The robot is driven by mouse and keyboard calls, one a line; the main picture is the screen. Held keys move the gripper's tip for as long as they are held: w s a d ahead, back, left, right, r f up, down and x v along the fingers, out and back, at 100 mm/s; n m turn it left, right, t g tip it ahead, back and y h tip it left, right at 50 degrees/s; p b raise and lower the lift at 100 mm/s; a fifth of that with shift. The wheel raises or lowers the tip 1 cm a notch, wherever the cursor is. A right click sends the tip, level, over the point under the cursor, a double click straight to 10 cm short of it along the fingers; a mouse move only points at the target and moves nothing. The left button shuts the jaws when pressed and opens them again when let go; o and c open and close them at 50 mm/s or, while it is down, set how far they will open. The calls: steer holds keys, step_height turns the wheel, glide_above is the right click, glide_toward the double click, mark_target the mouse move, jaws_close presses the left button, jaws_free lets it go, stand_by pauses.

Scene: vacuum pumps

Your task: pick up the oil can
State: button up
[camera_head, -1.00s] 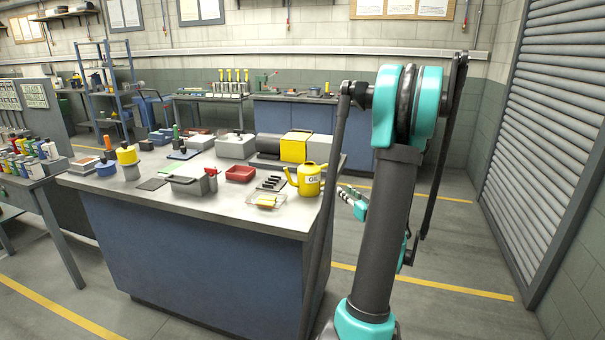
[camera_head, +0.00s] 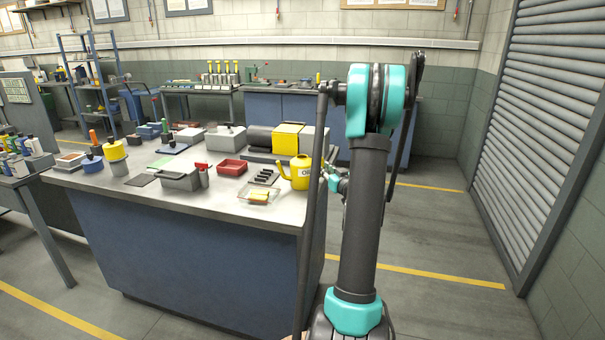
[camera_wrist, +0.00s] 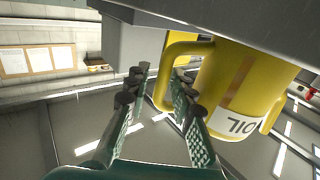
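The yellow oil can (camera_head: 299,175) stands upright near the right end of the workbench, its spout to the left and its label facing me. My gripper (camera_head: 336,183) is just right of it, small and partly hidden by my arm. In the wrist view the oil can (camera_wrist: 250,80) appears upside down, its label at the lower right. My gripper (camera_wrist: 157,82) is open there. The can's handle loop shows between the two fingertips, close to the right finger. I cannot tell whether a finger touches it.
A clear tray (camera_head: 259,196) with yellow items lies left of the can. A black slotted holder (camera_head: 263,178) and a red bin (camera_head: 232,168) are also near. A yellow and grey pump (camera_head: 286,140) stands behind. The floor right of the workbench (camera_head: 210,262) is open.

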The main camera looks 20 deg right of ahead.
steer(key=shift+w+a+f, duration=0.1)
steer(key=shift+w+a, duration=0.05)
steer(key=shift+w, duration=0.7)
steer(key=shift+w+a+f, duration=0.1)
steer(key=shift+w, duration=0.8)
steer(key=shift+w+a+f, duration=0.1)
steer(key=shift+w+a, duration=0.05)
steer(key=shift+w, duration=0.7)
jaws_close()
